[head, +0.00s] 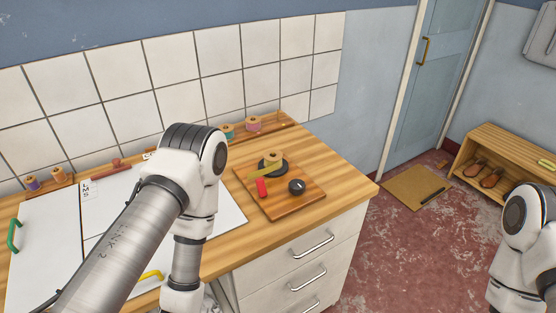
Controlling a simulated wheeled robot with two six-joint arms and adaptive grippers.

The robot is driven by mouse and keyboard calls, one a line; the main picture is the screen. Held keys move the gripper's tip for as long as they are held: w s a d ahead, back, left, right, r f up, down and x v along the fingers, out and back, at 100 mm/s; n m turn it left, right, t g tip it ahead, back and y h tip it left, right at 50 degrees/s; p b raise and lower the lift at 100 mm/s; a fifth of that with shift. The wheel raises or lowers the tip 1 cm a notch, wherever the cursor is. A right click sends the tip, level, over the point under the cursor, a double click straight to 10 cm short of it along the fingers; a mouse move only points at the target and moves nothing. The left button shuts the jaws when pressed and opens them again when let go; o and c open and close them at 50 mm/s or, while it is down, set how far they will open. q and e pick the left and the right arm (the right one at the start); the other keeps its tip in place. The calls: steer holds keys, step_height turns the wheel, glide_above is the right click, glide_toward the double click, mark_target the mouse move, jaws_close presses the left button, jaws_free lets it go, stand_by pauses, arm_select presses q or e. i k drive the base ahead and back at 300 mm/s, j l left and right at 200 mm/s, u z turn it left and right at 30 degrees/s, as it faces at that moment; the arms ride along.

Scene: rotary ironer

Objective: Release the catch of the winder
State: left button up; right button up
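The winder stands on a square wooden board (285,207) on the counter, right of my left arm. A wooden spool (273,157) sits over a black disc (281,170). A yellow bar (262,171) lies across the front of the disc. A small red piece (262,187) is just in front of the bar, and a round black knob (296,186) is to its right. I cannot tell which part is the catch. My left arm bends down in front of the counter, with its gripper out of frame. My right arm is at the lower right edge, its gripper also out of frame.
White panels with a green handle (14,235) and a yellow handle (152,275) cover the left counter. Thread spools (253,123) stand along the tiled wall. Drawers (305,265) are under the board. A low shoe rack (500,150) is at right.

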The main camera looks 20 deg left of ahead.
mark_target(262, 188)
steer(key=k+j+z, duration=0.1)
steer(key=k+j, duration=0.6)
steer(key=k, duration=0.15)
